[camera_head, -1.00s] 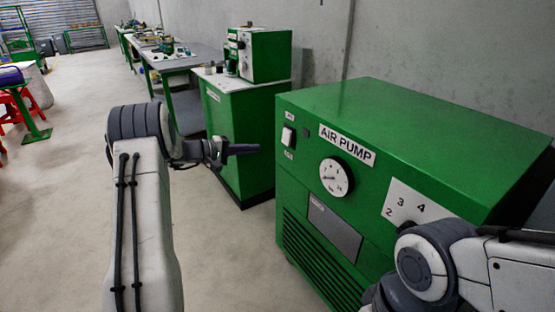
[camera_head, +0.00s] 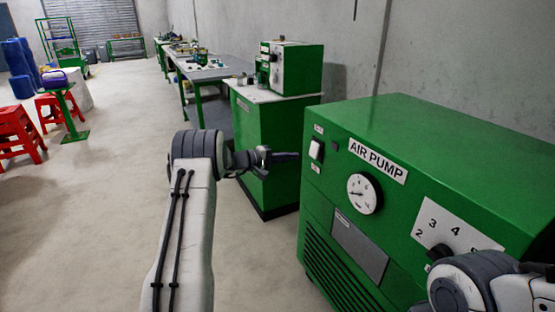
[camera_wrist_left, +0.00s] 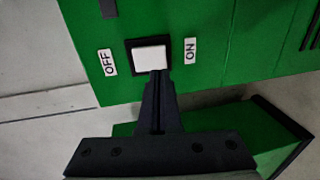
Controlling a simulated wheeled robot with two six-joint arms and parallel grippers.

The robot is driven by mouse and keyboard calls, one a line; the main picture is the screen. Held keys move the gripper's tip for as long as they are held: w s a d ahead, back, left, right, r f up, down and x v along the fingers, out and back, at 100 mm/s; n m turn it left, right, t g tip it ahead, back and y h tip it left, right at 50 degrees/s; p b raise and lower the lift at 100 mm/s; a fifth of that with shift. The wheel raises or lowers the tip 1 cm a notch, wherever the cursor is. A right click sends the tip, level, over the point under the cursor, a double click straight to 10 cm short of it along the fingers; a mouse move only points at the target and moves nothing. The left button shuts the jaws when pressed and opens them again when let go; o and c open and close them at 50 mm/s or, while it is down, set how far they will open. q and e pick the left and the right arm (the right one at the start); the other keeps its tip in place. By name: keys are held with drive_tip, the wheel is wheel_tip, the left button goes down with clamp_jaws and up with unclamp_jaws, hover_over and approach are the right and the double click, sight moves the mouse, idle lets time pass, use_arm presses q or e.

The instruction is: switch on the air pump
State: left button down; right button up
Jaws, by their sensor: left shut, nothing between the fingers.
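The green air pump (camera_head: 450,135) stands at the right in the head view, with its "AIR PUMP" label facing me. Its white rocker switch (camera_head: 316,149) is at the left end of the front panel. The wrist view shows the switch (camera_wrist_left: 150,57) in a black frame between OFF and ON labels; which way it is tipped I cannot tell. My left gripper (camera_head: 297,156) is shut and empty, just left of the switch. In the wrist view its fingertips (camera_wrist_left: 159,73) overlap the rocker's lower edge, toward the ON side; contact is unclear. My right gripper is out of view.
A round gauge (camera_head: 364,193) and a numbered dial plate (camera_head: 460,230) are on the pump's front. My right arm is before its lower right. A green cabinet (camera_head: 262,150) stands behind my left gripper. Red stools (camera_head: 17,133) are far left; the floor between is clear.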

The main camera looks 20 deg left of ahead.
use_arm(q)
drive_tip(key=x, duration=0.6)
drive_tip(key=shift+a, duration=0.1)
drive_tip(key=b, duration=0.2)
drive_tip(key=shift+w+f+b, duration=0.15)
drive_tip(key=shift+b, duration=0.15)
drive_tip(key=b, duration=0.2)
approach(312, 155)
wheel_tip(312, 155, down, 2)
drive_tip(key=s+a+f, duration=0.1)
drive_tip(key=s+a, duration=0.3)
drive_tip(key=s, duration=0.1)
drive_tip(key=shift+s+f+p, duration=0.15)
drive_tip(key=shift+p, duration=0.15)
